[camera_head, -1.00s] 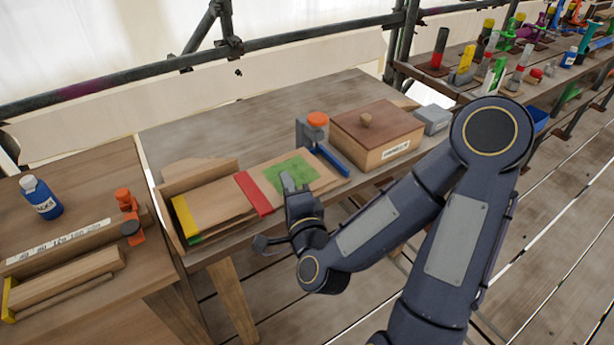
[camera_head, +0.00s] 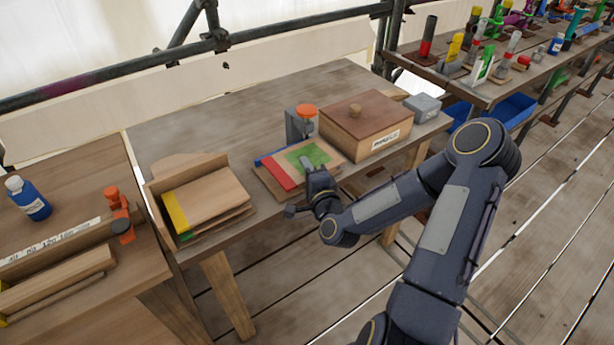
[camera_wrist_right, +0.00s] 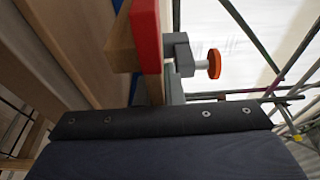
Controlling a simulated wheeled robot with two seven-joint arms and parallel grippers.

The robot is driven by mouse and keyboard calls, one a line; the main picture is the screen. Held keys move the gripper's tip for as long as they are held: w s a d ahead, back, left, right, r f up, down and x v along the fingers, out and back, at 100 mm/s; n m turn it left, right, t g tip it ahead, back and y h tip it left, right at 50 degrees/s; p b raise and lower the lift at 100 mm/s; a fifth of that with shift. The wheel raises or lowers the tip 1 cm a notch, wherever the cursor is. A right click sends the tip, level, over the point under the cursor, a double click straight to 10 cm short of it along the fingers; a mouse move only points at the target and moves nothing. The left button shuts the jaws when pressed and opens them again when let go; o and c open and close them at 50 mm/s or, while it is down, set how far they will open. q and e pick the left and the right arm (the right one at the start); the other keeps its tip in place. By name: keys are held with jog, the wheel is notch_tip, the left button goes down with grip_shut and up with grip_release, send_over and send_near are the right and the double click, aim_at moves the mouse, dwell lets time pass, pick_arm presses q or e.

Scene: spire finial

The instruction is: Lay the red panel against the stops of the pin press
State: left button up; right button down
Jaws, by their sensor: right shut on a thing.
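The red panel is a thin wooden board with a red end band (camera_head: 276,173) and a green patch. My right gripper (camera_head: 308,168) is shut on its near right side, over the green patch. The panel is over the base of the pin press (camera_head: 299,122), which has a grey upright and an orange knob. A blue strip (camera_head: 268,157) shows along the panel's far left side. Whether the panel touches the stops cannot be told. In the right wrist view the red band (camera_wrist_right: 146,38) stands beside the grey clamp and orange knob (camera_wrist_right: 214,63). My left gripper is out of view.
A wooden rack (camera_head: 160,205) with a yellow-ended board (camera_head: 215,197) stands to the left on the bench. A lidded box (camera_head: 370,130) stands close right of the press, with a grey block (camera_head: 422,107) beyond. Bare bench lies between rack and press.

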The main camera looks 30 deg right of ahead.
jog(key=f, duration=0.3)
jog(key=shift+w+d+f, duration=0.15)
jog(key=shift+d+f, duration=0.1)
jog(key=shift+f, duration=0.25)
jog(key=c, duration=1.8)
grip_release()
jog(key=shift+r, duration=0.1)
